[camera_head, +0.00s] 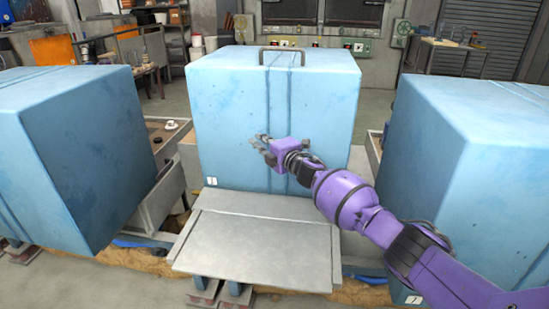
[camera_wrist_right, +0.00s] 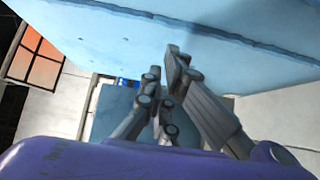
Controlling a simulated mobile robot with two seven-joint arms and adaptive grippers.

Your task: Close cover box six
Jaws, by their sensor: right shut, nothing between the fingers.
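The middle cover box (camera_head: 228,125) is a large light-blue cube with a grey handle (camera_head: 281,55) on top and a small white label low on its front. No number is readable, so I cannot tell which box is six. My right gripper (camera_head: 262,147) is in front of its front face, shut and empty; contact is unclear. In the right wrist view the fingers (camera_wrist_right: 168,85) are close together beside a blue surface (camera_wrist_right: 130,45).
Similar blue boxes stand at left (camera_head: 65,150) and right (camera_head: 470,170). A grey metal plate (camera_head: 255,240) slopes in front of the middle box. A side ledge with a white cup (camera_head: 171,125) lies between the left and middle boxes. Workshop benches stand behind.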

